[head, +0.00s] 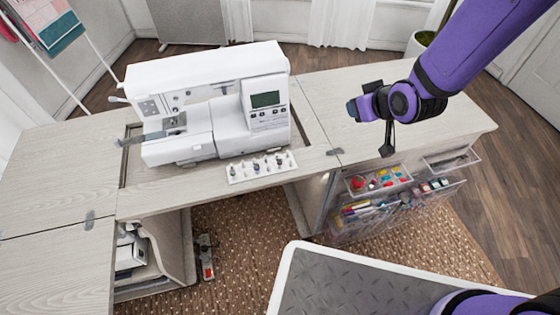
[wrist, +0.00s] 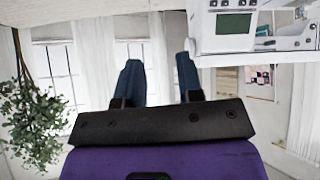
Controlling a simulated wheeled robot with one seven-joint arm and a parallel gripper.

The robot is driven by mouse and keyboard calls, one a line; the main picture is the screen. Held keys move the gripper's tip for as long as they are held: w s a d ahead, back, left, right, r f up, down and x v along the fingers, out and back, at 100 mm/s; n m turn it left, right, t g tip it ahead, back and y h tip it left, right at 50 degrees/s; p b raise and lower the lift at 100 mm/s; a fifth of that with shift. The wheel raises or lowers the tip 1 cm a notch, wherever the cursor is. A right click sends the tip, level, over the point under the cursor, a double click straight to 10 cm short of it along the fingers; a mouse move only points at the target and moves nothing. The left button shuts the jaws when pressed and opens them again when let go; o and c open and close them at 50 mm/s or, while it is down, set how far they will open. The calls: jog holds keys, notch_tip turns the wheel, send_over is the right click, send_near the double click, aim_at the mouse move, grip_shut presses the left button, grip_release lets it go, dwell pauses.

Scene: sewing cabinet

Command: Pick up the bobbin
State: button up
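I cannot single out the bobbin for certain in either view. A small white tray (head: 262,166) in front of the sewing machine holds several small metal parts. An open clear drawer (head: 352,192) below the right part of the tabletop holds small red, yellow and green items, too small to name. My gripper (head: 354,109) is raised above the right part of the table, to the right of the machine. In the wrist view its two dark blue fingers (wrist: 159,75) stand apart with nothing between them.
The white sewing machine (head: 230,104) sits in the cabinet top's recess. The wooden tabletop (head: 330,105) is bare to its right. More clear bins (head: 395,212) stick out below. A leafy plant (wrist: 38,120) and curtains show in the wrist view.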

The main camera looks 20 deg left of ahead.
jog(key=s+a+f+n+y, duration=0.1)
jog(key=s+a+f, duration=0.15)
jog(key=f, duration=0.25)
jog(key=s+a+f+n+y, duration=0.1)
jog(key=a+f, duration=0.2)
jog(key=f, duration=0.1)
jog(key=y, duration=0.2)
send_near(279, 160)
jog(key=shift+n+g, duration=0.4)
jog(key=shift+w+x, duration=0.2)
jog(key=shift+x, duration=3.65)
jog(key=shift+d+r, duration=0.1)
jog(key=shift+r, duration=0.05)
grip_shut()
